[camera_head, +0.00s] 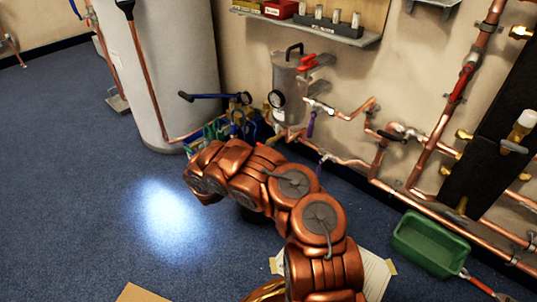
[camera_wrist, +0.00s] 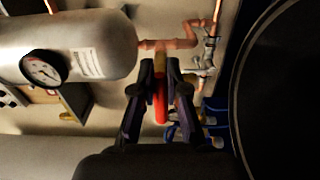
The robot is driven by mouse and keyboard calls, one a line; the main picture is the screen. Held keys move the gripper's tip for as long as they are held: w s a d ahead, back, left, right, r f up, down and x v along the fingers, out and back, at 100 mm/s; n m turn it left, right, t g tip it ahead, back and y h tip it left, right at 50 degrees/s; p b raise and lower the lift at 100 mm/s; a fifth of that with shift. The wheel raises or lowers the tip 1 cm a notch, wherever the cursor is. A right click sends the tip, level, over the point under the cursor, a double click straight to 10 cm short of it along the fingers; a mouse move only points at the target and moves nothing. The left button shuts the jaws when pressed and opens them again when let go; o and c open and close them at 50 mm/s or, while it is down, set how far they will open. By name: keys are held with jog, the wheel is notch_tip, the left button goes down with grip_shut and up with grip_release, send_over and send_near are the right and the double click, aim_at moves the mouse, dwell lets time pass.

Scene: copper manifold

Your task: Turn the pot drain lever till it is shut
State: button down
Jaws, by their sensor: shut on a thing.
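The pot (camera_head: 288,95) is a grey cylinder with a round gauge, upright near the wall in the head view. In the wrist view the pot (camera_wrist: 85,45) lies sideways at the upper left. My gripper (camera_wrist: 160,75) is shut on the red drain lever (camera_wrist: 161,103), which sits between its two dark fingers. A brass-coloured part shows just beyond the lever, close to the fingertips. In the head view my copper arm covers the floor in front of the pot, and the lever and fingers cannot be made out there.
Copper pipes (camera_head: 345,115) with several valves run along the wall right of the pot. A large pale tank (camera_head: 165,70) stands to the left. Blue-handled valves (camera_head: 235,98) are close by. A green tray (camera_head: 430,243) lies at right. The blue floor at left is clear.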

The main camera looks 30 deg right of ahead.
jog(key=shift+f+m, duration=0.1)
jog(key=shift+m, duration=0.3)
jog(key=c, duration=1.2)
grip_release()
jog(key=shift+a, duration=0.1)
jog(key=v, duration=1.1)
jog(key=shift+s+a, duration=0.2)
jog(key=shift+a, duration=0.2)
